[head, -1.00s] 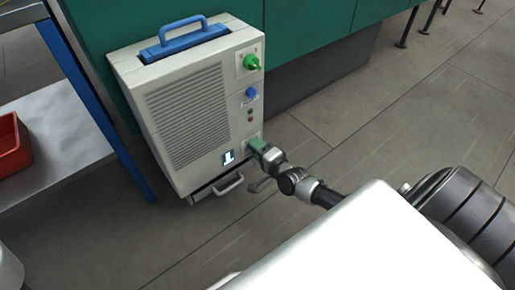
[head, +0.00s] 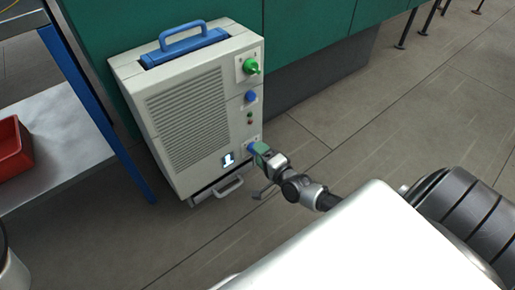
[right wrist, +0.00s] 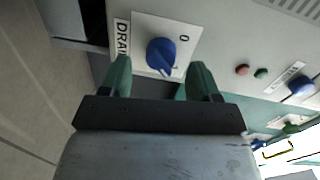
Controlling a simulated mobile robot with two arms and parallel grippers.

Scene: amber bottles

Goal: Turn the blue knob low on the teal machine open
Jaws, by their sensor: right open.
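The machine (head: 185,120) is a cream-white cabinet with a grille, standing against a teal wall. Low on its front is the blue knob (right wrist: 160,55), on a white plate marked "0" and partly hidden "DRA…" lettering. Its pointed end aims down and slightly right in the right wrist view, near a small mark. In the head view the low knob (head: 253,147) is partly covered by my right gripper (head: 260,153). The right gripper (right wrist: 160,80) is open, its green fingers apart with the knob just beyond and between their tips; contact is not clear. My left gripper is not in view.
Above on the same face are a green knob (head: 251,66), another blue knob (head: 251,97) and small lights. A drawer handle (head: 229,187) sits below. A blue-legged table (head: 60,140) with a red bin (head: 12,148) stands left.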

